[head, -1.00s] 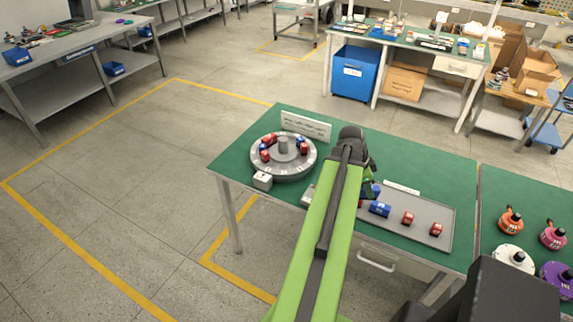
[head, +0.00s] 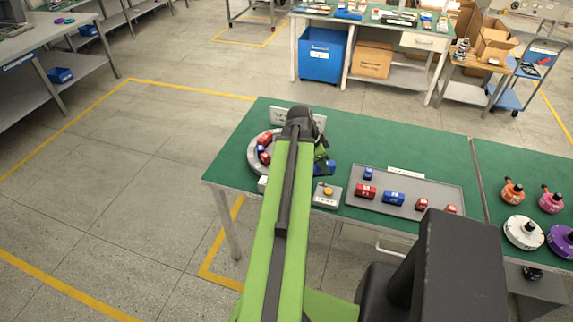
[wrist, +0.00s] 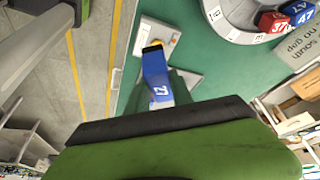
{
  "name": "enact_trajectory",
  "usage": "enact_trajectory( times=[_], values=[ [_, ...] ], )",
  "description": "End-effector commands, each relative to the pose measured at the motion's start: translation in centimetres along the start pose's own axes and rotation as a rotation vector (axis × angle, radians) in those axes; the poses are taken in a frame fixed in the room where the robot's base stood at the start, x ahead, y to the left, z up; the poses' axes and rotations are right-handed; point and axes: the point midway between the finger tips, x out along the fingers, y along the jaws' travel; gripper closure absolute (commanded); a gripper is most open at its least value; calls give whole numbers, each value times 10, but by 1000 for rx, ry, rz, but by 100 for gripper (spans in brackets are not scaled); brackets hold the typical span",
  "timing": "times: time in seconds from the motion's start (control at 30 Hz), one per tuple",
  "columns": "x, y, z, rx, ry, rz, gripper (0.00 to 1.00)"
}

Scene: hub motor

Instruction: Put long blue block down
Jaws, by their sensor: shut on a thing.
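My gripper (head: 321,157) is partly hidden behind my arm in the head view. It is shut on a long blue block (wrist: 156,77), which shows white markings in the wrist view. The block also shows in the head view (head: 328,167), above the table between the round grey hub and the tray. The hub (head: 252,152) is largely covered by my arm; red and blue blocks sit on its ring. The ring's edge (wrist: 225,22) shows at the top of the wrist view, apart from the held block.
A grey tray (head: 436,191) holds several red and blue blocks. A small box with a yellow button (head: 328,193) stands between hub and tray. A sign stands behind the hub. Orange, pink, white and purple round parts stand on the right table (head: 550,180).

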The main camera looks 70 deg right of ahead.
Motion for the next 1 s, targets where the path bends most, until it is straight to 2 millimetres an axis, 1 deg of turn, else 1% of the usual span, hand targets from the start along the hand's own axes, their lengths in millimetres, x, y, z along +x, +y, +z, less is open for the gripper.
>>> enact_trajectory(
  times=[0.13,0.2,0.27,0.4,0.43,0.53,0.63,0.67,0.8,0.9,1.0],
  values=[
    [1,2,-4,7,1,3,100],
    [2,0,-4,1,7,0,100],
    [2,-10,-1,-30,31,-16,100],
    [-5,-41,10,-133,111,-67,100],
    [-7,-46,11,-150,124,-76,100],
    [-10,-52,13,-174,145,-88,100],
    [-5,-59,16,-174,144,-88,100],
    [-2,-64,19,-174,144,-88,100],
    [17,-98,41,-175,144,-88,100],
    [28,-123,56,-174,144,-87,100],
    [35,-143,69,-173,144,-88,100]
  ],
)
